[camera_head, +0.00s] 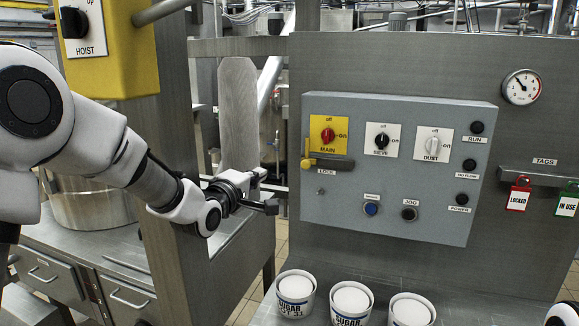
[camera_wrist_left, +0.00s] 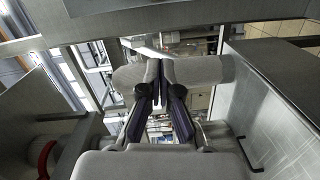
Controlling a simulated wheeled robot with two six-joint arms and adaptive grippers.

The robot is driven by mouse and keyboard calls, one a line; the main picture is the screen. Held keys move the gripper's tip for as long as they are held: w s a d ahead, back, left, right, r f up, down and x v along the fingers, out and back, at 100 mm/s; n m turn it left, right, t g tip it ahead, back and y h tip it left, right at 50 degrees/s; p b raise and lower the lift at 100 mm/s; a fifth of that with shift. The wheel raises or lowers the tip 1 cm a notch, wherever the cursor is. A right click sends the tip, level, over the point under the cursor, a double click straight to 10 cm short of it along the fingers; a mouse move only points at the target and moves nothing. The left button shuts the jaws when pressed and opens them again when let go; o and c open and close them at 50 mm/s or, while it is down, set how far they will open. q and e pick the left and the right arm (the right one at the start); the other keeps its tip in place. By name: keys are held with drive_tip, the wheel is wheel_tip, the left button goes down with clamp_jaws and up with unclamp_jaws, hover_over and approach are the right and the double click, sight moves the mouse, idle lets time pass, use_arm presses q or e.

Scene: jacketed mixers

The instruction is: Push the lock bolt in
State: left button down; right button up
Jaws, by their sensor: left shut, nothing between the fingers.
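The lock bolt (camera_head: 307,155) is a yellow bar with an upright handle at its left end. It sits just under the yellow MAIN switch plate (camera_head: 328,136), above the LOCK label on the grey control box. My left gripper (camera_head: 271,195) is left of the box and a little lower than the bolt, apart from it. It is shut and empty; its two dark fingers also meet in the left wrist view (camera_wrist_left: 160,78). The bolt cannot be made out in the wrist view. My right gripper is not in view.
The control box (camera_head: 390,225) also carries SIEVE and DUST switches and buttons. A steel post (camera_head: 165,190) stands behind my left forearm. Several white sugar tubs (camera_head: 350,301) stand below the box. Red and green tags (camera_head: 518,196) hang at right.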

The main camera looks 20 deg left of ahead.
use_arm(q)
drive_tip(key=shift+s+d+r, duration=0.15)
drive_tip(key=shift+r, duration=0.2)
drive_tip(key=p, duration=0.5)
approach(307, 153)
drive_tip(key=w+a+f, duration=0.1)
drive_tip(key=w+a, duration=0.4)
drive_tip(key=d, duration=0.1)
drive_tip(key=d+f+p, duration=0.1)
drive_tip(key=d, duration=0.1)
drive_tip(key=shift+s+d+f, duration=0.1)
drive_tip(key=shift+d+f, duration=0.05)
drive_tip(key=shift+d, duration=0.15)
drive_tip(key=shift+a, duration=0.1)
drive_tip(key=shift+f, duration=0.1)
